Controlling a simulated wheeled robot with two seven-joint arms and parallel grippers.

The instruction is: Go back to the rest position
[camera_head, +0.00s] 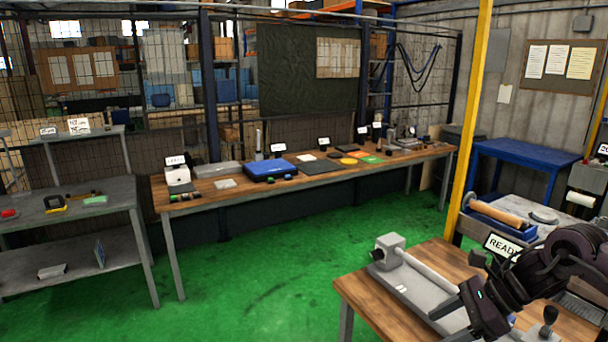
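My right gripper (459,285) is at the lower right, on a dark arm that comes in from the right. Its two fingers look spread apart with nothing between them. It is over the grey cylindrical grinder (409,282) on the wooden table and hides part of it. I cannot tell how high above the grinder it is. My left gripper is not in view.
The wooden table (365,292) is at the lower right, with a READY sign (503,247) behind the gripper. A yellow post (468,120) rises behind it. A long workbench (222,195) and a grey shelf (90,222) stand farther back. The green floor (260,265) between is clear.

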